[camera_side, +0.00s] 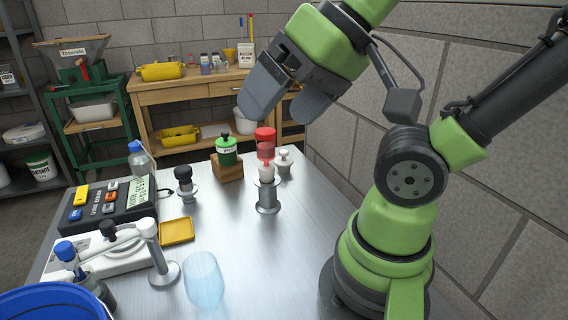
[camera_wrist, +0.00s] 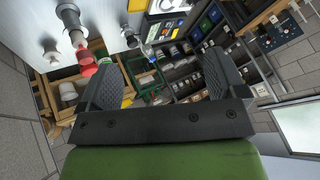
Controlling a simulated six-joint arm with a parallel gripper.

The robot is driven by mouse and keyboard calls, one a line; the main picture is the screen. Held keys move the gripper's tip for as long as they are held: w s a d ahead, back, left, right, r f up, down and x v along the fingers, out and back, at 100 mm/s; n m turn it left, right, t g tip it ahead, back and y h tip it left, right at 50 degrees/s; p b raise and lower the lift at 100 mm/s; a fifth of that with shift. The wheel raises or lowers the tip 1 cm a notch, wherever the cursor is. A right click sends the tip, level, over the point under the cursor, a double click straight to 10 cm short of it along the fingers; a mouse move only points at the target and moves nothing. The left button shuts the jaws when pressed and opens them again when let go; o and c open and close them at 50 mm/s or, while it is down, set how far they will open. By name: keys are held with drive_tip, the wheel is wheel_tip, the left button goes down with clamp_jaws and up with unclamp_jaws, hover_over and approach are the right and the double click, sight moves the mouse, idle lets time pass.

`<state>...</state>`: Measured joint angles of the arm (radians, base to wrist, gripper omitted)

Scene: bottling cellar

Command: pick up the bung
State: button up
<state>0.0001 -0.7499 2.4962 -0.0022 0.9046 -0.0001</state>
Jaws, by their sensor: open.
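What I take to be the bung (camera_side: 266,172), a cream tapered plug with a red, partly see-through upper part, sits upright on a grey metal stand (camera_side: 268,197) at mid-table in the side view. In the wrist view the bung (camera_wrist: 86,60) shows at upper left, its red end close beside the left finger. My gripper (camera_side: 283,112) is open and empty, tilted, above the table and higher than the bung. In the wrist view my gripper (camera_wrist: 162,68) has its two dark fingers wide apart with nothing between them.
A green container on a wooden block (camera_side: 228,172) stands left of the bung. A pale knobbed stopper (camera_side: 284,163) stands close behind right. A black-topped stopper (camera_side: 184,184), scale (camera_side: 108,212), yellow tray (camera_side: 177,231), clear glass (camera_side: 204,280) and blue bucket (camera_side: 50,300) lie left and nearer.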

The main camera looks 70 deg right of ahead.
wheel_tip(320, 180, up, 6)
drive_tip(key=m, duration=0.1)
drive_tip(key=w+d+r+m+h, duration=0.1)
drive_tip(key=w+d+r+m, duration=0.2)
drive_tip(key=w+d+m, duration=0.35)
drive_tip(key=m+g+h, duration=0.3)
drive_tip(key=m, duration=2.6)
hover_over(287, 152)
drive_tip(key=s, duration=0.2)
wheel_tip(287, 152, down, 4)
drive_tip(key=f, duration=1.9)
drive_tip(key=w+f, duration=0.1)
drive_tip(key=f, duration=0.9)
drive_tip(key=shift+w+a+f, duration=0.1)
drive_tip(key=shift+f, duration=0.05)
drive_tip(key=shift+a+x, duration=0.15)
drive_tip(key=shift+x, duration=1.35)
drive_tip(key=shift+a+x, duration=0.1)
drive_tip(key=shift+x, duration=1.4)
drive_tip(key=c, duration=1)
